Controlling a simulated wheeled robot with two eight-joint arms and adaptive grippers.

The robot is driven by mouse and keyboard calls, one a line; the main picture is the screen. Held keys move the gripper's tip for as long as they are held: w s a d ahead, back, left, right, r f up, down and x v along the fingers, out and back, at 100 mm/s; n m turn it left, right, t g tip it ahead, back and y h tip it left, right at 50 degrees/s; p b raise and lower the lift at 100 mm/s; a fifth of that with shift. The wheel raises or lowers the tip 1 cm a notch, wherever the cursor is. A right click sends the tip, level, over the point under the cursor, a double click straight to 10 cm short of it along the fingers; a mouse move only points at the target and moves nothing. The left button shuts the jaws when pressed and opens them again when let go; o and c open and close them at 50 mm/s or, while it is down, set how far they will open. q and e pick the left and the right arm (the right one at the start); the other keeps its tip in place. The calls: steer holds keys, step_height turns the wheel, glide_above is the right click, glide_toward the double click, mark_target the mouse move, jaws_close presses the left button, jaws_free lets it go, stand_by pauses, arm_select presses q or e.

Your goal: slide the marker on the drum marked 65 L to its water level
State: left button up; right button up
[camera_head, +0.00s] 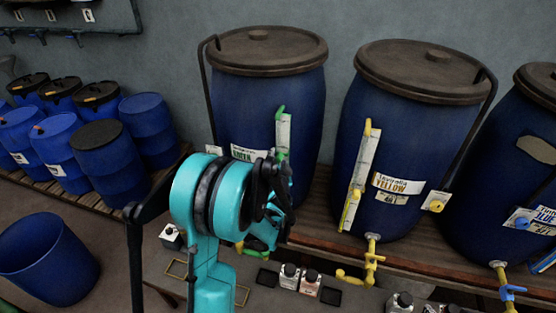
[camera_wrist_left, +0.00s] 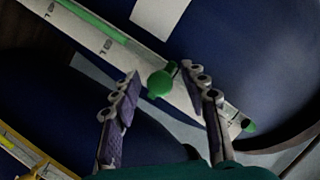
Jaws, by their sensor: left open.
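The drum with the green label (camera_head: 226,110) stands behind my left gripper. Its white gauge strip (camera_head: 284,133) has a green tip at the top, and the gripper hides its lower part. I cannot read its volume. In the left wrist view the strip (camera_wrist_left: 201,104) runs diagonally, with a green column (camera_wrist_left: 95,24) and a round green marker (camera_wrist_left: 160,83) a little beyond the column's end, toward the drum's lid. My left gripper (camera_wrist_left: 163,100) is open, its fingers on either side of the marker and apart from it. My right gripper is not in view.
A drum labelled yellow (camera_head: 352,115) with a yellow-marked gauge (camera_head: 363,160) stands to the right, and a blue-labelled drum (camera_head: 497,175) beyond it. Blue barrels (camera_head: 103,160) and an open blue tub (camera_head: 45,262) are at left.

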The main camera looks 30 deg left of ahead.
arm_select(q)
jaws_close()
step_height(320, 180, down, 7)
steer(key=b, duration=0.7)
jaws_free()
steer(key=v, duration=1.2)
steer(key=shift+f, duration=0.1)
